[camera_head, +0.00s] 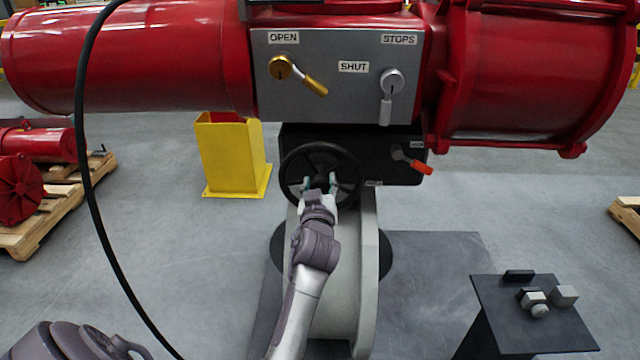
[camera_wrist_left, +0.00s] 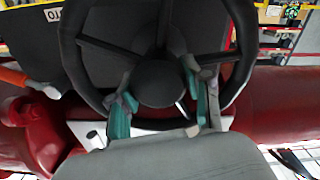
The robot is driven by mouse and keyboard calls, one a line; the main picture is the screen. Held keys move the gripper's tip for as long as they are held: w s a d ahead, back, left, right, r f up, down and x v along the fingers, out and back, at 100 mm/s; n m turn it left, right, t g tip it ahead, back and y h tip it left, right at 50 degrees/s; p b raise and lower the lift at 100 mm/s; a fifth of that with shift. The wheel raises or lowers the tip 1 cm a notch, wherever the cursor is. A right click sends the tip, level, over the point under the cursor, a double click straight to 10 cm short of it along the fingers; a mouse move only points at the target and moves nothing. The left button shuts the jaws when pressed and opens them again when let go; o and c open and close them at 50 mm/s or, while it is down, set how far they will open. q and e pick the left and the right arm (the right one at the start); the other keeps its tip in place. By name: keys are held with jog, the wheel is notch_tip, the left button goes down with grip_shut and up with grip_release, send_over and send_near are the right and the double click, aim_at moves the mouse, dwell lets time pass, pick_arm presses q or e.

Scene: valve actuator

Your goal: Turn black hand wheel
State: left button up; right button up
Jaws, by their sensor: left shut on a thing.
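The black hand wheel (camera_head: 345,160) is mounted upright on the front of the valve's stand, below the grey panel. It has a round hub and several spokes, and fills the upper part of the left wrist view (camera_wrist_left: 95,98). My left gripper (camera_head: 319,184) reaches up from below and is at the wheel's lower middle. In the left wrist view its teal-padded fingers (camera_wrist_left: 162,92) lie on both sides of the hub area, shut on the hand wheel. The exact contact is partly hidden. My right gripper is in neither view.
Above the wheel is the grey panel (camera_head: 337,95) with a gold-knobbed lever and a silver lever, between red cylinders. An orange-tipped lever (camera_head: 415,161) sits right of the wheel. A yellow post (camera_head: 229,155) stands left. A small black table (camera_head: 540,315) holds several small parts.

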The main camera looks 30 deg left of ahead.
pick_arm(q)
grip_shut()
jog(key=shift+r+m, duration=0.1)
jog(key=shift+m, duration=1.1)
jog(key=o, duration=1.3)
grip_release()
